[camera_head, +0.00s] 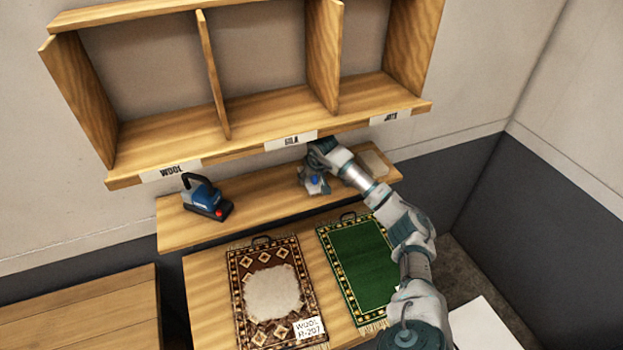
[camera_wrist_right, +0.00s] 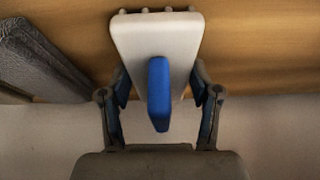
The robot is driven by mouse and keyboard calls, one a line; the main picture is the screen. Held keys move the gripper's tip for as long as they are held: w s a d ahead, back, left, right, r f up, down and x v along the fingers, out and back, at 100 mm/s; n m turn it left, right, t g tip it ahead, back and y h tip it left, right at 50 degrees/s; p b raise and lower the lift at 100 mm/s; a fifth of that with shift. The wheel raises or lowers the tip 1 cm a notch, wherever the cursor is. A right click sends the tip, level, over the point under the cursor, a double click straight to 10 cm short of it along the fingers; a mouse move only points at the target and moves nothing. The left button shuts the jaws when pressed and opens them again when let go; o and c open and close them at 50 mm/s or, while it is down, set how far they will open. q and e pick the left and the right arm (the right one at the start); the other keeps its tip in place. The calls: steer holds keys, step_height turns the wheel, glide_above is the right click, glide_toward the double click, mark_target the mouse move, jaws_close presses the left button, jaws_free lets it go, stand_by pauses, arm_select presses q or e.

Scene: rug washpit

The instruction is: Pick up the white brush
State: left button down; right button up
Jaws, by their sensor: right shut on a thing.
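The white brush (camera_wrist_right: 155,42) has a white body and a blue handle (camera_wrist_right: 159,95) in the right wrist view. The fingers of my right gripper (camera_wrist_right: 160,92) are shut on it, one on each side. In the head view my right gripper (camera_head: 318,172) is at the narrow wooden shelf (camera_head: 262,205), below the middle compartment. There the brush is mostly covered by the gripper, with a bit of blue showing. I cannot tell whether the brush still touches the shelf. My left gripper is not in view.
A blue and black handled tool (camera_head: 204,198) stands at the shelf's left. A pale flat piece (camera_head: 374,163) lies at its right. Labelled empty compartments (camera_head: 160,135) hang above. A brown rug (camera_head: 250,265) and a green rug (camera_head: 358,265) lie on the table (camera_head: 205,285) below.

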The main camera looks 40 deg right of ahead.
steer(key=shift+r, duration=0.45)
steer(key=shift+s+r+b, duration=0.1)
steer(key=shift+r+b, duration=0.05)
steer(key=shift+b, duration=0.3)
steer(key=s+a+b, duration=0.3)
steer(key=s, duration=0.5)
steer(key=s+a+b, duration=0.3)
steer(key=s, duration=0.5)
steer(key=shift+s, duration=0.4)
steer(key=shift+r, duration=0.1)
